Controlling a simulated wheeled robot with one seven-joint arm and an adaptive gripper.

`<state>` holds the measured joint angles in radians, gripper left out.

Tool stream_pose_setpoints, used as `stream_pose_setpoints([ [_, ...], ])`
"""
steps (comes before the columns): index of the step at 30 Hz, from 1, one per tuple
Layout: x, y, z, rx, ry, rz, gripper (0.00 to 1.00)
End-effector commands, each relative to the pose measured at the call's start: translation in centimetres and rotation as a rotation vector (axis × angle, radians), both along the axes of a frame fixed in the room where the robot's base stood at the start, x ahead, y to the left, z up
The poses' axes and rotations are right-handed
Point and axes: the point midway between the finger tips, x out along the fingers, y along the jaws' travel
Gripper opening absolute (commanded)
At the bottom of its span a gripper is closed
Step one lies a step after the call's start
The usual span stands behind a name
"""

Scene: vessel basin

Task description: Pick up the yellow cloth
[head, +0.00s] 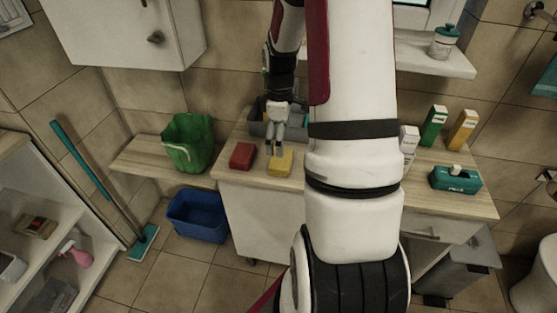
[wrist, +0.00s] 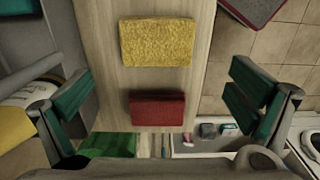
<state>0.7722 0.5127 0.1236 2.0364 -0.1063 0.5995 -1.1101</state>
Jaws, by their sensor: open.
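The yellow cloth (head: 280,163) is a small folded block lying flat on the wooden counter. In the wrist view the yellow cloth (wrist: 157,42) lies at the top centre, with a rough, towel-like surface. A similar red cloth (head: 242,156) lies to its left in the head view, with a gap between them; in the wrist view the red cloth (wrist: 157,108) is below the yellow one. My gripper (head: 275,150) is above the counter by the yellow cloth, pointing down. In the wrist view my gripper (wrist: 160,100) has its green-padded fingers wide apart, with nothing between them held.
A grey basin (head: 262,128) stands behind my gripper. A green bucket (head: 187,143) stands on the left shelf, and a blue tub (head: 197,214) is on the floor below. A teal tissue box (head: 455,179) and cartons stand at the right. My arm hides the middle of the counter.

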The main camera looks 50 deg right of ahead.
Motion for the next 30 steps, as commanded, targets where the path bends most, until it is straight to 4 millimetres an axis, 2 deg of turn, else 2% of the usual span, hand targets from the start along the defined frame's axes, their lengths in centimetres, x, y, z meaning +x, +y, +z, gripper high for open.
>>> stream_pose_setpoints([
  [3,0.0,0.0,-1.9,0.000,0.001,-0.001,1.00],
  [11,0.0,-0.1,-3.7,-0.001,0.001,-0.002,1.00],
  [21,0.3,-0.3,-8.0,0.000,0.001,-0.002,1.00],
  [30,0.4,-0.3,-8.4,-0.002,-0.001,-0.002,1.00],
])
